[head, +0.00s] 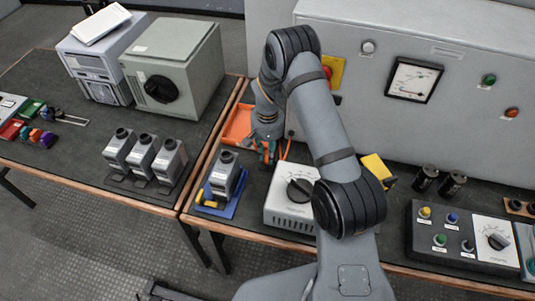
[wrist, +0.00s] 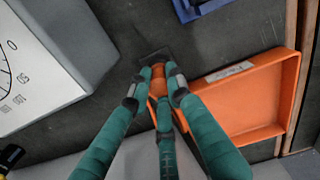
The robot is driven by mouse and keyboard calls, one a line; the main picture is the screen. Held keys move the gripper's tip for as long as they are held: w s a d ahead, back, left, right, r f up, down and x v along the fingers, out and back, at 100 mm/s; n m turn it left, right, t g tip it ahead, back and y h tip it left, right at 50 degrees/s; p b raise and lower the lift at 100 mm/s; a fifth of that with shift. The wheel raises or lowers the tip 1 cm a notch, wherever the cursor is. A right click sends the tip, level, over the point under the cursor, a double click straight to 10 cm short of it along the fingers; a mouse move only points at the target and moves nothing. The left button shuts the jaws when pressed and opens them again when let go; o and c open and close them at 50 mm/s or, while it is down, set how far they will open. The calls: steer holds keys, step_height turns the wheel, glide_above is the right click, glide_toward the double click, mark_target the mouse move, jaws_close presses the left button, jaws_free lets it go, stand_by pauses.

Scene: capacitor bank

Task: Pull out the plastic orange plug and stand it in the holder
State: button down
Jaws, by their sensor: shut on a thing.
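The orange plug (wrist: 158,75) is between the fingers of my gripper (wrist: 160,84) in the wrist view, and the fingers are shut on it. Its far end is at a small dark block (wrist: 153,57) on the dark table top; I cannot tell whether it sits in this block or only lies in front of it. Whether the block is the holder is not clear. In the head view my gripper (head: 268,152) is low over the table, just in front of the orange tray, and the plug is too small to tell there.
The orange tray (wrist: 287,122) lies close to the right of my fingers. A grey box with a dial (head: 291,207) stands nearby, and a grey unit on a blue base (head: 232,211) is in front. The large grey cabinet (head: 455,110) stands behind.

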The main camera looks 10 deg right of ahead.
steer(key=c, duration=1.5)
jaws_free()
steer(key=shift+c, duration=0.2)
step_height(320, 180, up, 12)
steer(key=shift+f, duration=0.15)
